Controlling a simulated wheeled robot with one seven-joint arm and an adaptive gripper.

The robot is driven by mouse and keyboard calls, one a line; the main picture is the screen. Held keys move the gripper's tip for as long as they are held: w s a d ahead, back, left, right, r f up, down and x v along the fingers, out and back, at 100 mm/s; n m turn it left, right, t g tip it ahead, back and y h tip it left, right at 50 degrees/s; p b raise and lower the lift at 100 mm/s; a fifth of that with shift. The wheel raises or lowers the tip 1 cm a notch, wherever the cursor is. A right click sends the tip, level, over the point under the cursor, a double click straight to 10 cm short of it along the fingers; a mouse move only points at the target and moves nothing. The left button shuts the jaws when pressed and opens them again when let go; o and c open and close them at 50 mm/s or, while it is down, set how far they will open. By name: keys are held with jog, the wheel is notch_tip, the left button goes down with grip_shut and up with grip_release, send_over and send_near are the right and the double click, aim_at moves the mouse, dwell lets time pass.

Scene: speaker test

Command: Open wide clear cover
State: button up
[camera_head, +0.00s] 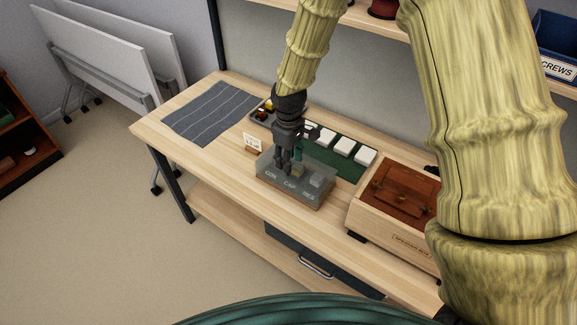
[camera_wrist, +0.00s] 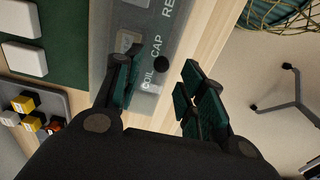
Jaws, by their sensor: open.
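The wide clear cover (camera_head: 268,163) is a see-through grey lid over a low wooden box marked COIL, CAP and RES. It lies closed and flat, as far as I can tell. My gripper (camera_head: 285,170) points down at the cover in the head view. Whether a finger touches the cover or knob I cannot tell.
A wooden speaker box (camera_head: 366,217) with a red-brown panel stands close on the right. Behind lie a green mat (camera_head: 318,150) with several white pads, and a parts tray (camera_head: 257,113). A small card (camera_head: 252,142) stands left. A striped cloth (camera_head: 212,112) covers the table's left end.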

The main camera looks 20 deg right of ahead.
aim_at(296, 169)
jog(key=shift+s+f, duration=0.15)
jog(key=shift+f, duration=0.25)
jog(key=shift+f+p, duration=0.6)
jog(key=shift+f, duration=1.25)
grip_shut()
